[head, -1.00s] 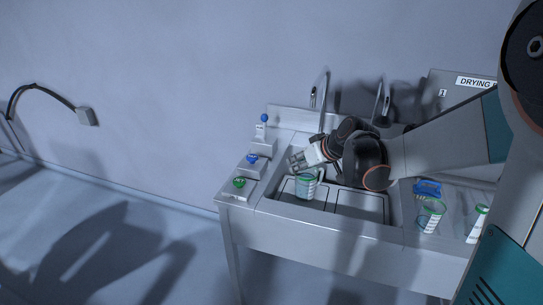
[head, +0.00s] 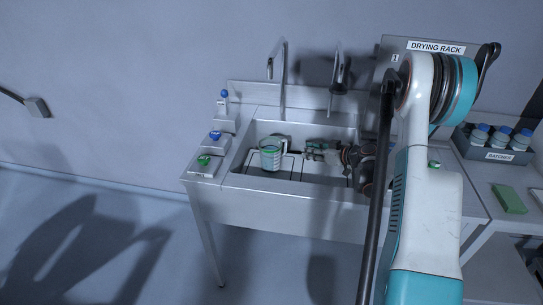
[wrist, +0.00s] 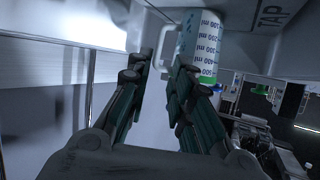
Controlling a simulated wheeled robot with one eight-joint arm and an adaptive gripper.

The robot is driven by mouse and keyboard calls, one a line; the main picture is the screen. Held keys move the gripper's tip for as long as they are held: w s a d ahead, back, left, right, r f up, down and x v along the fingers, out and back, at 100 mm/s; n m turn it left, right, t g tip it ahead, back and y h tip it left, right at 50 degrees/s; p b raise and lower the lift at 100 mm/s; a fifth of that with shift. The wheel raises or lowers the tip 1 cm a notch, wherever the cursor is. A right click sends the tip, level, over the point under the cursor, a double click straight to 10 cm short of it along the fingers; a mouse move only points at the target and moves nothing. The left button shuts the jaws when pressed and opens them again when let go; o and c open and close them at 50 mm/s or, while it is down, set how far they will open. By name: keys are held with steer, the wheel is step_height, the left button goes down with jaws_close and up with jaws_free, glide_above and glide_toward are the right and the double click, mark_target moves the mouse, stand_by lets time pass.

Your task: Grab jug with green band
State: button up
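The clear jug with a green band (head: 270,155) stands in the left part of the sink, its handle on its right side. In the wrist view the jug (wrist: 207,45) shows its white millilitre scale, a green band near the lower end and its pale handle on the left. My gripper (head: 316,152) is low in the sink, to the right of the jug, pointing at the handle side. In the wrist view my gripper (wrist: 163,68) has its two fingers apart with nothing between them. The handle lies just beyond the fingertips; whether they touch it I cannot tell.
The sink's front rim (head: 290,190) and two taps (head: 283,75) (head: 337,85) bound the space. Knobbed blocks (head: 206,162) stand left of the sink. A drying rack panel (head: 400,48), a batches crate (head: 492,148) and a green block (head: 508,199) are on the right.

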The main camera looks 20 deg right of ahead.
mark_target(285, 153)
steer(key=b+x, duration=0.3)
steer(key=x, duration=1)
steer(key=shift+w+f+b, duration=0.15)
steer(key=shift+w+b, duration=0.05)
steer(key=shift+b, duration=0.15)
jaws_close()
